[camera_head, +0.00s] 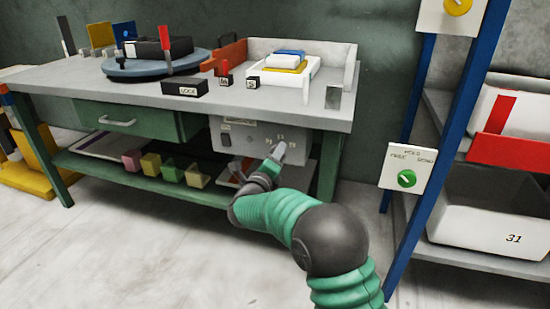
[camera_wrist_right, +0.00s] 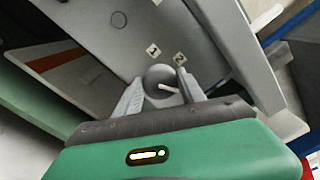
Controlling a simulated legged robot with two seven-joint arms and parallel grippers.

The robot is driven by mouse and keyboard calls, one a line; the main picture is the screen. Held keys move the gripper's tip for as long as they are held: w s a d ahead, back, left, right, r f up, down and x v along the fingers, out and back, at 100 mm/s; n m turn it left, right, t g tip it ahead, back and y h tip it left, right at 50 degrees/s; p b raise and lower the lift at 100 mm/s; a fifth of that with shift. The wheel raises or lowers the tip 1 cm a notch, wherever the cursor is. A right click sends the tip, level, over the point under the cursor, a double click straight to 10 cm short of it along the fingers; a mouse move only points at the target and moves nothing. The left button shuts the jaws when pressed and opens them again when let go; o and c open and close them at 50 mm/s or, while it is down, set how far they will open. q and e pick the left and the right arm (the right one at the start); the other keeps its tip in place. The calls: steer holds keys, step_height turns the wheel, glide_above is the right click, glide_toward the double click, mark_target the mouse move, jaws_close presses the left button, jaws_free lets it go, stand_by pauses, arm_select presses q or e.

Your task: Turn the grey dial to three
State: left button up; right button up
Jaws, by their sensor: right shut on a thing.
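The grey dial (camera_wrist_right: 160,78) sits on the front of a light grey box (camera_head: 230,136) under the bench top. In the right wrist view it lies between the two fingers of my right gripper (camera_wrist_right: 160,92), which is shut on it. Its white pointer (camera_wrist_right: 168,88) points to the right in that view. Number plates 1 (camera_wrist_right: 153,50) and 2 (camera_wrist_right: 180,58) show beyond the dial; a three cannot be made out there. In the head view my right gripper (camera_head: 272,160) reaches the box front and hides the dial. My left gripper is not in view.
A workbench (camera_head: 130,88) stands above the box, with a turntable (camera_head: 150,66) and a white tray (camera_head: 335,70) on top. Coloured blocks (camera_head: 173,170) line the lower shelf. A blue-posted rack (camera_head: 430,150) with a green knob (camera_head: 406,178) stands at right. The floor in front is clear.

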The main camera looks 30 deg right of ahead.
steer(key=o, duration=1.4)
steer(key=shift+w+f, duration=0.1)
steer(key=shift+f, duration=0.05)
steer(key=shift+c, duration=0.2)
steer(key=p+v, duration=0.6)
steer(key=v, duration=1)
steer(key=shift+s+a, duration=0.25)
steer(key=shift+s, duration=0.1)
